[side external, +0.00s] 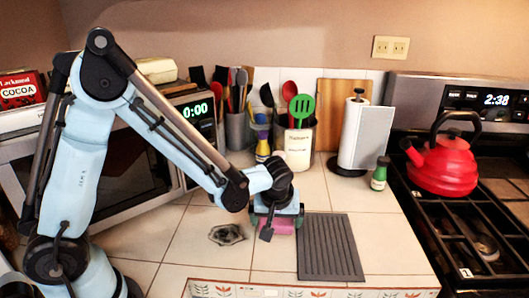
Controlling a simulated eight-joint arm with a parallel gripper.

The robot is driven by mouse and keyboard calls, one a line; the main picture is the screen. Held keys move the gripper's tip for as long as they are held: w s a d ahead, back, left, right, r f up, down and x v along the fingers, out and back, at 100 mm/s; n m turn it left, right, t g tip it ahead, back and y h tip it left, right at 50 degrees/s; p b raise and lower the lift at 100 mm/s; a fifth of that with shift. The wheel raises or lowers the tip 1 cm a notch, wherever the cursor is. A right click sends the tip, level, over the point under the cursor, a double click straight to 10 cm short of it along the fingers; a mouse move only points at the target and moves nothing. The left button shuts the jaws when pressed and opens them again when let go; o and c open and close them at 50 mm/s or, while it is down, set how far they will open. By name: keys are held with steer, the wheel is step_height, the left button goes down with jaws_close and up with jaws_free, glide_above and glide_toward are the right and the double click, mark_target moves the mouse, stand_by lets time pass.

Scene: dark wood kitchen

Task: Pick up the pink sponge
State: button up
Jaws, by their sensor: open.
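The pink sponge (283,226) lies on the tiled counter in the side external view, just left of the dark grey ridged mat. Only part of it shows, because my gripper is in front of it. My gripper (268,229) points down at the sponge, with a dark finger in front of it. The jaws are open. I cannot tell whether the fingers touch the sponge. Something green shows beside the pink, partly hidden by the gripper.
The ridged mat (330,248) lies right of the gripper. Behind stand a utensil crock (299,148), a paper towel roll (366,138) and a small green bottle (379,174). A stove with a red kettle (444,164) is at right, a microwave (110,165) at left.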

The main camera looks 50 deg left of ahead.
mark_target(276, 221)
steer(key=c, duration=0.8)
steer(key=shift+r, duration=0.1)
steer(key=shift+r, duration=0.8)
step_height(276, 221, up, 2)
steer(key=shift+r, duration=0.1)
steer(key=s+d+r, duration=0.2)
steer(key=d, duration=0.1)
steer(key=s+d+r, duration=0.2)
steer(key=d, duration=0.1)
steer(key=s+d+r, duration=0.2)
steer(key=d+r, duration=0.1)
steer(key=shift+s+d, duration=0.2)
steer(key=shift+d, duration=0.2)
